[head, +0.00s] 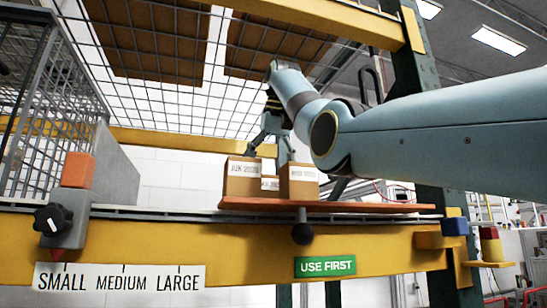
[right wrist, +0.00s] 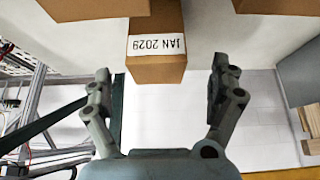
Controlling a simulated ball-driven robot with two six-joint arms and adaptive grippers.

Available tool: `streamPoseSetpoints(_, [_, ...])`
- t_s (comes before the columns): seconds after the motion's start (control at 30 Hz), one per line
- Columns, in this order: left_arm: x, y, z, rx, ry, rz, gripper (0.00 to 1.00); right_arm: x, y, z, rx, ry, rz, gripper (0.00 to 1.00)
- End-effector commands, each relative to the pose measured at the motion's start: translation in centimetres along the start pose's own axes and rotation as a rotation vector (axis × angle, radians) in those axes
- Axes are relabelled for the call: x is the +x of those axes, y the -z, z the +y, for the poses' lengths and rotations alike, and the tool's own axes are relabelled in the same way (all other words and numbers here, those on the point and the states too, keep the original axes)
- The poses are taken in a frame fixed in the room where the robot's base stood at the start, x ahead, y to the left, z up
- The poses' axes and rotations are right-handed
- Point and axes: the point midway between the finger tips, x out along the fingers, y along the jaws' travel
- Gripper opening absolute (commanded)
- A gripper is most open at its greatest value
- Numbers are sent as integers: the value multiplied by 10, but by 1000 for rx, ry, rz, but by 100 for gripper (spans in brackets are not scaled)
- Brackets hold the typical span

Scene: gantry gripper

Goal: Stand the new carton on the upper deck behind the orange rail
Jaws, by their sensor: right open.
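Brown cartons with white date labels stand in a row on a flat orange-red board (head: 340,207) in the head view: a left one (head: 240,184), a lower middle one (head: 270,184) and a right one (head: 299,184). My right gripper (head: 268,150) is open, fingers pointing down, above and behind this row. In the right wrist view a carton labelled JAN 2029 (right wrist: 157,66) shows between the spread fingers of the gripper (right wrist: 160,85), with gaps on both sides. Which carton in the head view it is, I cannot tell. My left gripper is not in view.
A black knob (head: 50,218) and orange block (head: 78,169) stand left, beside a wire cage (head: 45,120). A dark post (head: 415,60) rises right.

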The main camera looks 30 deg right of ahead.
Motion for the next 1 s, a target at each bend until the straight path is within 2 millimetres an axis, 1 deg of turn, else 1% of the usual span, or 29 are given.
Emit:
streamPoseSetpoints(0.03, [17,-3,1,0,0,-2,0,-1,-5,0,-1,1,3,92])
streamPoseSetpoints(0.07, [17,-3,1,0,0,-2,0,-9,-4,0,-1,0,3,92])
streamPoseSetpoints(0.1, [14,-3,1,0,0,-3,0,-21,-2,0,0,0,3,92])
streamPoseSetpoints(0.2, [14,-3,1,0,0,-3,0,-42,-1,0,0,0,3,92])
streamPoseSetpoints(0.3, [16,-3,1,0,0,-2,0,-56,0,0,0,0,2,92])
streamPoseSetpoints(0.4, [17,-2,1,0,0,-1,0,-63,-1,0,0,-1,1,92])
streamPoseSetpoints(0.53, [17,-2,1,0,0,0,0,-66,-1,0,0,-1,0,92])
streamPoseSetpoints(1.0, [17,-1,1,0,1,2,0,-66,-1,0,0,-1,0,92])
